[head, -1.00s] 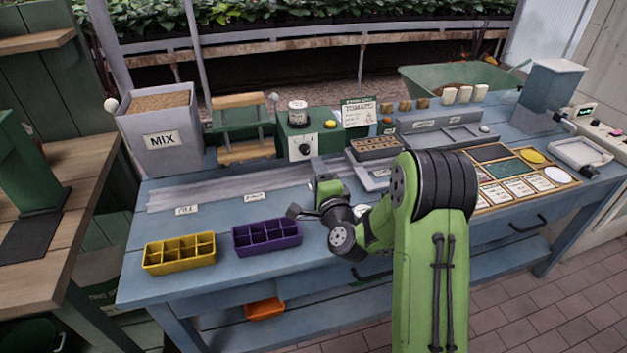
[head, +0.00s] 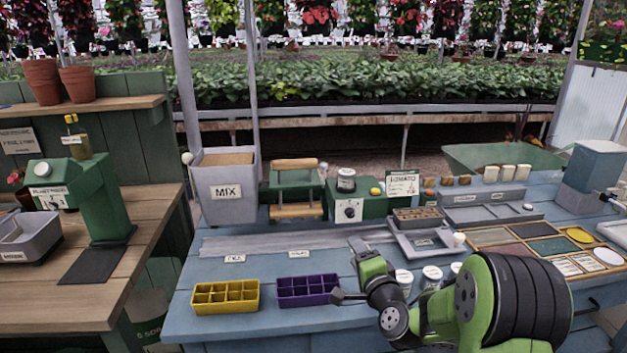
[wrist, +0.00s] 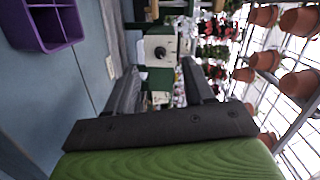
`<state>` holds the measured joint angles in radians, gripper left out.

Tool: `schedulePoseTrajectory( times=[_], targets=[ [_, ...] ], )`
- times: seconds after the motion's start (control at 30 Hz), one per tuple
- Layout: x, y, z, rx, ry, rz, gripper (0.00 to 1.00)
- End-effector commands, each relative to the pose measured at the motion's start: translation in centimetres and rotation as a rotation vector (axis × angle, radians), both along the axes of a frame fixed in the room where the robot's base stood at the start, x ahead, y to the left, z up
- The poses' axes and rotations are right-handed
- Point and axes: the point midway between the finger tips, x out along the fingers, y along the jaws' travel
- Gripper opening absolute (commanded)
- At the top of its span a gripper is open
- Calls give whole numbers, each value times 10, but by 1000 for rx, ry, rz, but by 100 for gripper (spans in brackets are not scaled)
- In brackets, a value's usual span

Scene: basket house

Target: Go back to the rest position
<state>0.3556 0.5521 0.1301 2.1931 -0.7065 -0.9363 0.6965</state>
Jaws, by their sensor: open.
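My gripper (head: 350,272) is at the front edge of the blue bench (head: 205,318), to the right of the purple divided tray (head: 308,288). In the wrist view its two dark fingers (wrist: 160,88) stand apart with nothing between them. The purple tray (wrist: 62,38) shows at the upper left of the wrist view, clear of the fingers. My green arm hides part of the bench's right front.
A yellow divided tray (head: 226,297) stands left of the purple one. The MIX bin (head: 226,190), green machine (head: 352,207) and grey tray (head: 424,243) stand farther back. White-lidded jars (head: 432,273) are close to my gripper. A wooden bench (head: 95,270) is at left.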

Motion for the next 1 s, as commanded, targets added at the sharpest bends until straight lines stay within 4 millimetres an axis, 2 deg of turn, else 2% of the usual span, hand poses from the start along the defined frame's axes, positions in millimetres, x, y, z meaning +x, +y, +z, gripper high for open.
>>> schedulePoseTrajectory(
  times=[0.03, 0.1, 0.17, 0.23, 0.3, 0.43, 0.6, 0.77, 0.8, 1.0],
  targets=[
    [-13, 22, 18, -125, 20, 80, 53],
    [-39, 45, 31, -330, 79, 190, 53],
    [-67, 57, 37, -503, 138, 272, 53],
    [-104, 62, 42, -696, 215, 351, 53],
    [-145, 59, 44, -865, 297, 416, 53],
    [-216, 43, 45, -1076, 442, 501, 53],
    [-294, 22, 41, -1214, 592, 583, 53],
    [-361, 5, 32, -1269, 707, 660, 53],
    [-367, 3, 40, -1272, 722, 673, 53],
    [-364, 4, 93, -1268, 722, 671, 53]
  ],
)
